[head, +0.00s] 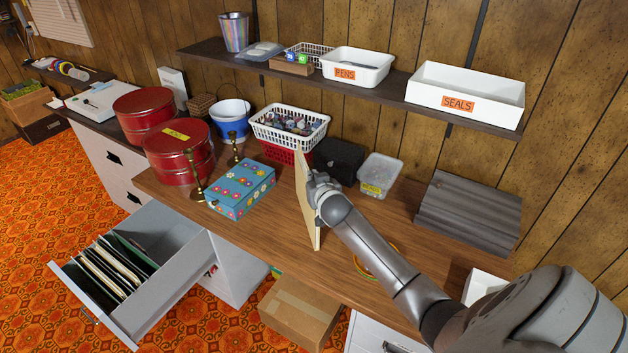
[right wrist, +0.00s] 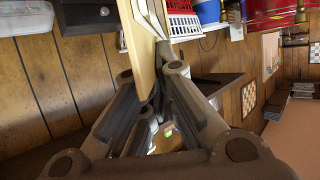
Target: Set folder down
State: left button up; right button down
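A tan folder (head: 304,195) stands upright, nearly edge-on, above the middle of the wooden desk (head: 270,255). My right gripper (head: 315,187) is shut on it from its right side. In the right wrist view the folder (right wrist: 141,55) runs between the fingers of the right gripper (right wrist: 152,90). I cannot tell whether its lower edge touches the desk. My left gripper is not in view.
A flowered blue box (head: 240,190), red tins (head: 178,150), white basket (head: 290,128), black box (head: 338,160) and clear tub (head: 380,175) crowd the back. A yellow ring (head: 362,268) lies near the arm. An open drawer (head: 150,275) of files juts out at left.

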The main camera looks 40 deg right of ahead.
jog(key=c, duration=1.6)
grip_release()
jog(key=shift+c, duration=0.2)
jog(key=shift+r, duration=0.15)
jog(key=shift+s+a, duration=0.1)
jog(key=shift+s, duration=0.15)
jog(key=b+v, duration=0.1)
jog(key=v, duration=1)
jog(key=shift+s+r, duration=0.15)
